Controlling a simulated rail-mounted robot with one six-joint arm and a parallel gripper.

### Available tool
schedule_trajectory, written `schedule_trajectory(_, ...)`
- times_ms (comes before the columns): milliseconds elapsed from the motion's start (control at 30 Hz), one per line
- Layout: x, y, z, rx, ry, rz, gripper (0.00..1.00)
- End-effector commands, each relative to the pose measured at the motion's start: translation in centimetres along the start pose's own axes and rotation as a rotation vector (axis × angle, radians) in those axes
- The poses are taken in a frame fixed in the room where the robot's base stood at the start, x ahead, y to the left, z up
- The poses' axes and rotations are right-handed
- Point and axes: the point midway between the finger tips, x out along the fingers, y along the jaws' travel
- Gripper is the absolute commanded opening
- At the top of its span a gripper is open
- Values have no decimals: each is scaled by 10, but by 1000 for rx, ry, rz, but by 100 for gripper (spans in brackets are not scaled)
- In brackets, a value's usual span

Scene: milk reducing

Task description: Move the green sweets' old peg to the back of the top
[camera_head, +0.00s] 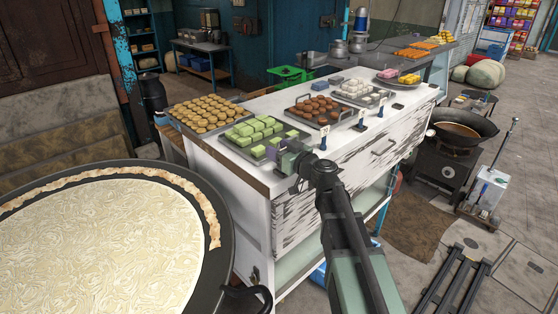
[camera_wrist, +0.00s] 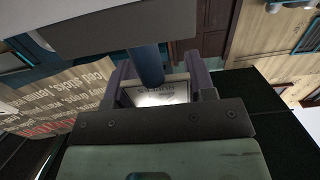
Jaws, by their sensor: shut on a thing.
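The green sweets (camera_head: 254,129) lie in a dark tray (camera_head: 229,141) near the front left of the white counter top (camera_head: 212,147). My gripper (camera_head: 288,158) is at the counter's front edge, just right of that tray. In the wrist view my gripper (camera_wrist: 158,80) is shut on a peg with a dark blue post (camera_wrist: 148,66). A pale card with blurred print (camera_wrist: 162,95) shows between the fingers. In the head view the held peg is hidden by my gripper, and I cannot tell whether it touches the top.
Blue pegs with white cards (camera_head: 323,138) stand along the front edge, to the right. Trays of golden sweets (camera_head: 207,108), brown sweets (camera_head: 312,106) and white sweets (camera_head: 358,88) fill much of the top. A large pan (camera_head: 222,262) stands at the left front.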

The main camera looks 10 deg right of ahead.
Motion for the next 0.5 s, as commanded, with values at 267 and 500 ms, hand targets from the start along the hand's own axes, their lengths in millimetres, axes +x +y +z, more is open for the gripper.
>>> schedule_trajectory(267,0,0,2,0,0,0,27)
schedule_trajectory(500,0,0,2,0,0,0,75)
